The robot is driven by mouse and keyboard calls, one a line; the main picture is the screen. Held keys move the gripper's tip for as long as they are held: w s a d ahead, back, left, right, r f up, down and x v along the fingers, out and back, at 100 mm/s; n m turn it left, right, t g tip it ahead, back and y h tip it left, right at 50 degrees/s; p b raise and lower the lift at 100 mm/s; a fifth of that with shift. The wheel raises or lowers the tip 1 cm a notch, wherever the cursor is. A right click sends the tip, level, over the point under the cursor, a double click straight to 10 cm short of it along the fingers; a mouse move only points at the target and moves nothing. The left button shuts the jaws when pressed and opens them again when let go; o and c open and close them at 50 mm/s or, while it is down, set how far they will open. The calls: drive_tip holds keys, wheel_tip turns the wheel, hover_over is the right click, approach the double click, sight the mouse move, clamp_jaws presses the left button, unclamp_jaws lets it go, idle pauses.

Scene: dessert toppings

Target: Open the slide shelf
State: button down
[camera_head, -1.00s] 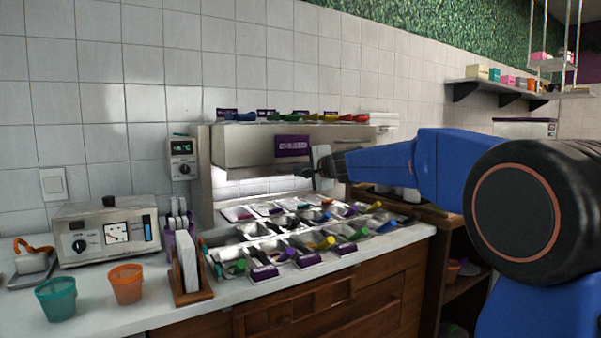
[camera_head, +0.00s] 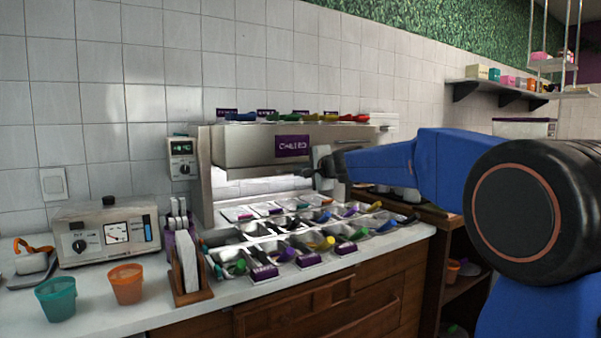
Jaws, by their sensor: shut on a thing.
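The slide shelf is the metal shelf unit (camera_head: 240,147) over the topping trays, with a purple label on its front panel. It stands against the tiled wall at the middle of the view. My gripper (camera_head: 312,172) is at the lower right part of that front panel, just right of and below the label. It is shut on the edge or handle of the slide shelf; the fingertips are small and dark, so the exact grip is hard to see. My blue arm comes in from the right and hides the area behind it.
Topping trays (camera_head: 272,245) with coloured spoons lie on the counter under the shelf. More coloured spoons (camera_head: 300,117) lie along the shelf top. A teal cup (camera_head: 56,300), an orange cup (camera_head: 126,284) and a metal appliance (camera_head: 105,237) stand at left.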

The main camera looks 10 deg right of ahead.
drive_tip(key=f+v, duration=0.2)
drive_tip(key=v, duration=0.7)
drive_tip(key=f+v, duration=0.2)
drive_tip(key=v, duration=0.7)
drive_tip(key=shift+v, duration=0.8)
drive_tip(key=shift+f, duration=0.1)
drive_tip(key=c, duration=1.9)
unclamp_jaws()
drive_tip(key=shift+o, duration=0.2)
drive_tip(key=shift+s, duration=0.1)
drive_tip(key=v, duration=1.7)
drive_tip(key=shift+s+d, duration=0.1)
